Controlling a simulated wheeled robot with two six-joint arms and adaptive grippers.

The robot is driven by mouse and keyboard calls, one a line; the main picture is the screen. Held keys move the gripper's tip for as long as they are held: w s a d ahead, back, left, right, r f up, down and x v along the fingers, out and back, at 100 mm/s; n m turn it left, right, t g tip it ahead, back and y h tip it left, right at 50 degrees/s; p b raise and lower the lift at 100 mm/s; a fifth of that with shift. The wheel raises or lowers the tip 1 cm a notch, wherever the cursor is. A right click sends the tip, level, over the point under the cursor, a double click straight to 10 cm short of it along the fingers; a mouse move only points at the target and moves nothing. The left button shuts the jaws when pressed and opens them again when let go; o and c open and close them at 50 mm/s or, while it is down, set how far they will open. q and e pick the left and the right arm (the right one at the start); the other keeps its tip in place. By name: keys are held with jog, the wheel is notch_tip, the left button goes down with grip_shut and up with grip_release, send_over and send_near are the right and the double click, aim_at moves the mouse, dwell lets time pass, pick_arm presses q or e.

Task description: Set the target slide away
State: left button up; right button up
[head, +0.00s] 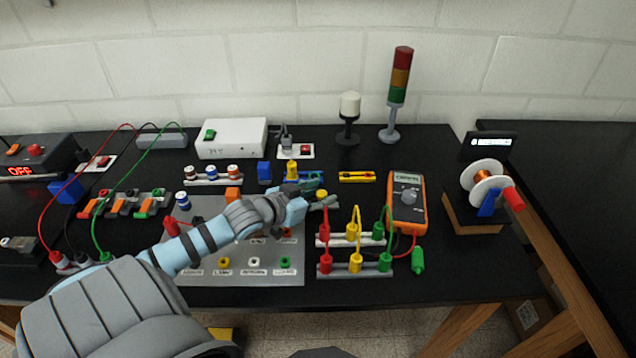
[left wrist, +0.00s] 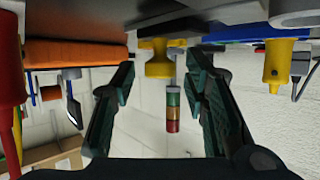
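I cannot make out which thing is the target slide; the bench holds electrical parts. My left gripper (head: 328,202) is over the right edge of the grey panel (head: 190,270), just behind the red and yellow plugs. In the left wrist view my left gripper (left wrist: 163,80) has its two dark fingers apart. A yellow spool-shaped part (left wrist: 158,60) shows between or beyond the fingertips, with no clear contact. The black bench (head: 400,290) carries everything. My right gripper is not in view.
An orange multimeter (head: 407,200) and a yellow plug (head: 353,222) stand right of the gripper. A stack light (head: 401,75) and a white-domed post (head: 349,105) stand behind. A wire spool (head: 487,180) is far right. The back right bench has free room.

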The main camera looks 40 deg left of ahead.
aim_at(318, 196)
pick_arm(q)
jog(key=shift+r, duration=0.25)
notch_tip(318, 196, up, 10)
jog(key=shift+f, duration=0.2)
